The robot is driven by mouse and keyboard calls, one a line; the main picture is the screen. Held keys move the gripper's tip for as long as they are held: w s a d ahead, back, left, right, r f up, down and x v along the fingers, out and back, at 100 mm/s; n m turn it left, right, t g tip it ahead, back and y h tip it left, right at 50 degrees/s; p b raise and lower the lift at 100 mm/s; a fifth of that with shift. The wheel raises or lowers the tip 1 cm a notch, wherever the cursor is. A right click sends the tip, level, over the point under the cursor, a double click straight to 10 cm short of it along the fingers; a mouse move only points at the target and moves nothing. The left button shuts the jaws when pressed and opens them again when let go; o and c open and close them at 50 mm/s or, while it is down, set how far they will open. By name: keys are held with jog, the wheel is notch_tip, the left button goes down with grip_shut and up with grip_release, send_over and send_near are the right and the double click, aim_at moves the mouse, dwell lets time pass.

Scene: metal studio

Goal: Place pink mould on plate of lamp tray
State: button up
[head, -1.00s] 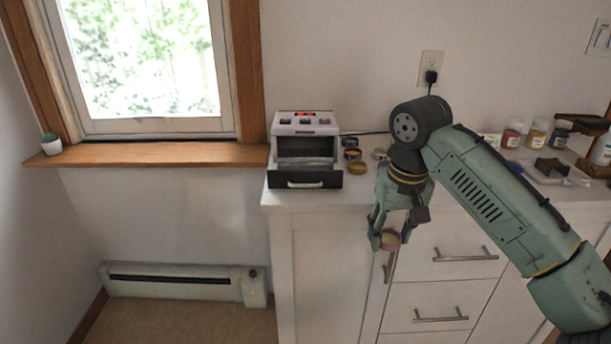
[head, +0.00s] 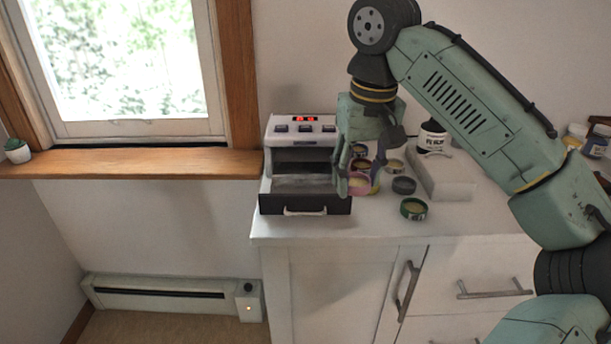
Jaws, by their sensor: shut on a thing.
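The pink mould (head: 359,185), a small round cup with a pale yellow filling, is between the fingers of my gripper (head: 358,188). My gripper is shut on it and points down, just right of the lamp tray's open drawer. The lamp unit (head: 301,130) is a white box with a red display and dark buttons on top. Its tray (head: 305,203) is pulled out toward the front, with a dark front panel and a pale handle. The light plate (head: 292,186) inside looks empty. The gap between mould and countertop cannot be judged.
The counter front (head: 310,228) is clear.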

jog(key=p, duration=0.1)
send_over(305, 190)
jog(key=s+d, duration=0.1)
jog(key=shift+s+f, duration=0.1)
jog(key=shift+f, duration=0.35)
jog(key=shift+w+a+f+p, duration=0.1)
jog(key=shift+a+f, duration=0.05)
jog(key=shift+f, duration=0.45)
jog(key=shift+w+a+f+p, duration=0.15)
jog(key=shift+f, duration=0.5)
jog(key=shift+w+a+f+p, duration=0.1)
jog(key=shift+a+f, duration=0.05)
jog(key=shift+f, duration=0.45)
jog(key=shift+f, duration=0.15)
jog(key=o, duration=1)
notch_tip(305, 190, up, 12)
jog(key=s, duration=0.1)
jog(key=shift+s+d, duration=0.2)
jog(key=shift+d, duration=0.05)
